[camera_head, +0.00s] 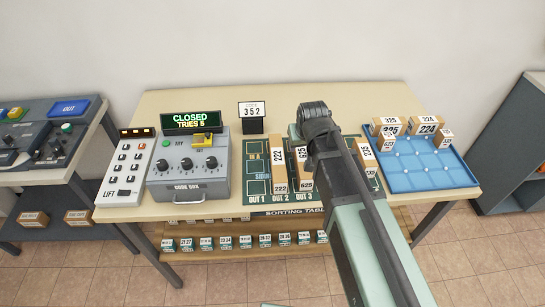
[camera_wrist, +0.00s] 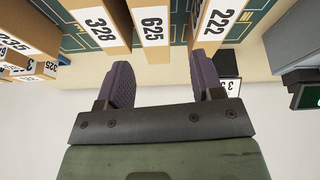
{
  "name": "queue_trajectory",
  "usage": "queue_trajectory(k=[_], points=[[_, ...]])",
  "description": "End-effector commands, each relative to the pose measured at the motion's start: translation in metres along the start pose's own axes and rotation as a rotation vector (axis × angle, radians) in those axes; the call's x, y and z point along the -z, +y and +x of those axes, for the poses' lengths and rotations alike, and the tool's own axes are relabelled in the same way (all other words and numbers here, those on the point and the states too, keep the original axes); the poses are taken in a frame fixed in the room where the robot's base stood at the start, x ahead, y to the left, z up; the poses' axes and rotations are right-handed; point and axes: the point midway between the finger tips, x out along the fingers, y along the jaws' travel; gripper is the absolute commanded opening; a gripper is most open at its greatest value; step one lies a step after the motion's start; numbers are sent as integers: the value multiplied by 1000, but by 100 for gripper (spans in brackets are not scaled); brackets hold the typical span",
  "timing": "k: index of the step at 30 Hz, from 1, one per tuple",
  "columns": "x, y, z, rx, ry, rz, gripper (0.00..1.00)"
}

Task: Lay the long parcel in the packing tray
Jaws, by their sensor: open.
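Several long, upright-looking parcels are on the green sorting board (camera_head: 256,188): one marked 222 (camera_head: 279,160), one marked 625 (camera_head: 302,168), and one marked 235 (camera_head: 366,155). A 328 parcel (camera_wrist: 98,20) shows in the wrist view; my arm covers its place in the head view. I cannot tell which is the long parcel. The blue tray (camera_head: 405,173) is right of the board, with several boxes along its back and right edge. My gripper (camera_wrist: 162,80) is open and empty; the 625 parcel (camera_wrist: 151,25) shows beyond the gap between its fingers. In the head view my arm hides the fingertips.
A grey code box (camera_head: 188,170) with dials, reading CLOSED, and a white LIFT keypad (camera_head: 128,170) stand left of the board. A 352 code card (camera_head: 252,110) stands behind it. The tray's front and middle are bare. A grey cabinet (camera_head: 515,145) is at right.

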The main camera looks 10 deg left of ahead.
Motion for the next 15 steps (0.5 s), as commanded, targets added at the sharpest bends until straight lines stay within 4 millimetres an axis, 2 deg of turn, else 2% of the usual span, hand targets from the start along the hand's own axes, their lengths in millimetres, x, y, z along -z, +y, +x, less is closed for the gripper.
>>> queue_trajectory(k=[3, 8, 15], points=[[-1, -1, 0, 5, -4, 97, 61], [-1, -1, 5, 4, -4, 115, 61], [-4, -2, 54, 3, -4, 112, 61]])
